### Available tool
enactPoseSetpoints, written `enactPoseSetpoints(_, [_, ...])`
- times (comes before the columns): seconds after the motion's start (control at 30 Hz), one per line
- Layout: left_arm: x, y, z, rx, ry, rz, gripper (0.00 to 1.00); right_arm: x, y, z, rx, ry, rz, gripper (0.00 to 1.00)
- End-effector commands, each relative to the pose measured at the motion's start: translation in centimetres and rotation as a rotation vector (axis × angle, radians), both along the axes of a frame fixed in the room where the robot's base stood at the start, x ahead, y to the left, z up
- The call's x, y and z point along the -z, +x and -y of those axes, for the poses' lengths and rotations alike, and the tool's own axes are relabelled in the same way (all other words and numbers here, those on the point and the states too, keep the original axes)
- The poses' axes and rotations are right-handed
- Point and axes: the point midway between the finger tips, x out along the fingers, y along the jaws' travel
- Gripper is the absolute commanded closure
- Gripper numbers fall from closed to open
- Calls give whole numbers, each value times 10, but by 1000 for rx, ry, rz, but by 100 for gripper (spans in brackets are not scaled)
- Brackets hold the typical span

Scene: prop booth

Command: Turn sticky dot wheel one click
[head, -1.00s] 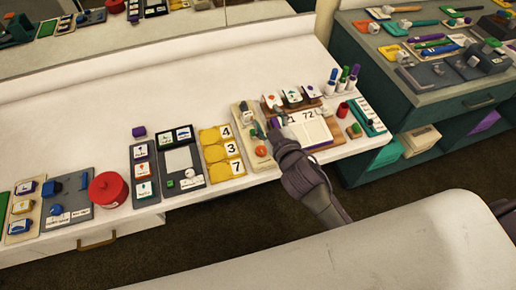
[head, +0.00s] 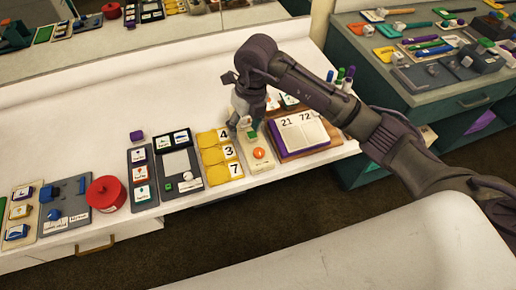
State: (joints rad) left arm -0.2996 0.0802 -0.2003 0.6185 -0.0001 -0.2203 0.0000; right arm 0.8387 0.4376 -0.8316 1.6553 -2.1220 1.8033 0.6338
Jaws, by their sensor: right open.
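A narrow cream board (head: 258,167) lies near the front edge of the white counter. It carries a round orange dot or knob (head: 259,153) near its front end and a small green piece (head: 252,134) farther back. I cannot tell for certain which part is the sticky dot wheel. My right gripper (head: 246,122) points down over the back end of this board, open, and hides what lies there. Whether its fingers touch anything is too small to tell. My left gripper is not in view.
A number book (head: 302,133) reading 21 and 72 lies just right of the board. Yellow number cards (head: 218,157) lie close on the left. A red round tin (head: 105,194) stands farther left. The back of the counter (head: 130,95) is clear.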

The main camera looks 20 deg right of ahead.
Motion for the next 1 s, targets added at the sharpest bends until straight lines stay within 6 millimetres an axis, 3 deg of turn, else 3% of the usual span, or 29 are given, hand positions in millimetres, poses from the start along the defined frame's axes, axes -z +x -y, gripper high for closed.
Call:
enactPoseSetpoints(0.1, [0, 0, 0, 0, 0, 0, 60, -8, 8, 31, 41, -142, 6, 40])
enactPoseSetpoints(0.27, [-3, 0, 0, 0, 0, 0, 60, -2, 9, 40, 55, -184, 4, 40])
enactPoseSetpoints(0.8, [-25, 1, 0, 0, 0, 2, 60, 100, 8, 40, 52, -178, 1, 40])
enactPoseSetpoints(1.0, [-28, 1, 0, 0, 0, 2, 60, 123, 9, 40, 51, -177, 5, 40])
